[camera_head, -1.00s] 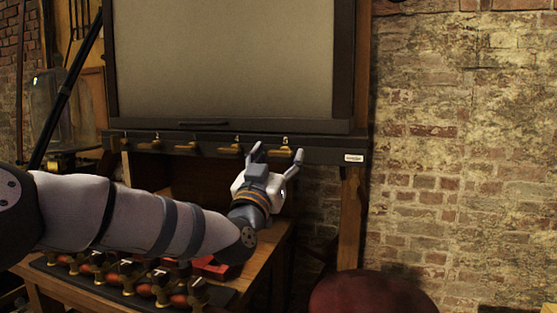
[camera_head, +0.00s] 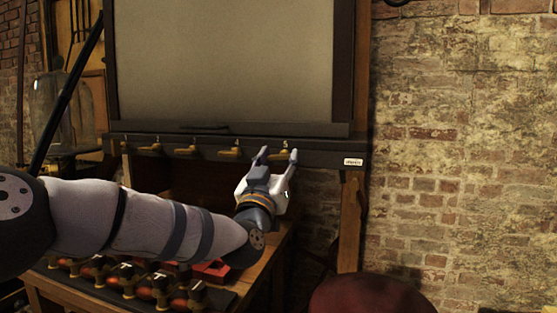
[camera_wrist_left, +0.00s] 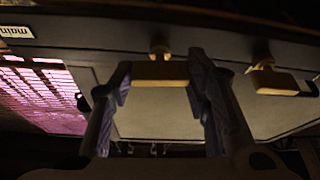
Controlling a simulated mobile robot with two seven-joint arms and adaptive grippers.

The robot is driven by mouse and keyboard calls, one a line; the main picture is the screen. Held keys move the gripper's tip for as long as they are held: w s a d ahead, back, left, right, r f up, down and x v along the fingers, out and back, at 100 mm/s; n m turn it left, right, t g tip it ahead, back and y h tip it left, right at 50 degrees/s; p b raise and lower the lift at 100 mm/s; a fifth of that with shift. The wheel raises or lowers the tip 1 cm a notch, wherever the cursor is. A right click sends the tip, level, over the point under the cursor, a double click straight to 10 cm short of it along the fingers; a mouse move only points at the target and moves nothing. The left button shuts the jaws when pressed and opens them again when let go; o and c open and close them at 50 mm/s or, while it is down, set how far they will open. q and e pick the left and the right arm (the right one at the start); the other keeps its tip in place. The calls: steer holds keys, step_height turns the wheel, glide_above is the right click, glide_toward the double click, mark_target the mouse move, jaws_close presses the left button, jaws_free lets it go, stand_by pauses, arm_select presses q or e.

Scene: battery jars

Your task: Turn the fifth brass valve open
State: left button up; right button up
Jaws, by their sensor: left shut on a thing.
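The fifth brass valve (camera_head: 279,153) is at the right end of a row on the dark rail, under the number 5. My left gripper (camera_head: 278,155) reaches up to it from below, one finger on each side of its handle. In the left wrist view the fingers of the gripper (camera_wrist_left: 161,76) are closed on the two ends of the brass handle (camera_wrist_left: 160,74), which lies crosswise along the rail. The fourth valve (camera_head: 230,153) is to the left, also crosswise; it shows in the wrist view (camera_wrist_left: 273,80). My right gripper is not in view.
The dark rail (camera_head: 322,158) carries a white label (camera_head: 353,162) at its right end. A pale panel (camera_head: 225,60) stands above it. Below my arm is a bench with several battery jars (camera_head: 160,285). A dark red round seat (camera_head: 370,296) is at the lower right.

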arm_select(q)
steer(key=n+y, duration=0.1)
steer(key=n, duration=0.2)
steer(key=n+y+p, duration=0.1)
steer(key=n+y, duration=0.1)
steer(key=n, duration=0.1)
steer(key=shift+d+r, duration=0.1)
steer(key=shift+r, duration=0.05)
steer(key=n+y, duration=0.1)
steer(key=n, duration=0.2)
steer(key=n+y+p, duration=0.1)
steer(key=n, duration=0.2)
steer(key=shift+s+g+y, duration=0.1)
steer(key=shift+g+y, duration=0.3)
steer(key=n, duration=0.2)
steer(key=n+g+y, duration=0.1)
steer(key=n, duration=0.2)
steer(key=shift+d+r+g+p, duration=0.1)
steer(key=shift+r+g+p, duration=0.05)
steer(key=shift+g+p, duration=0.2)
steer(key=shift+n+g, duration=0.55)
steer(key=shift+n, duration=1.05)
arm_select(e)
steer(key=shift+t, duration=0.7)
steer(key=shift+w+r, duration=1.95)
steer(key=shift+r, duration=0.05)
arm_select(q)
steer(key=o, duration=1.2)
steer(key=shift+c, duration=0.2)
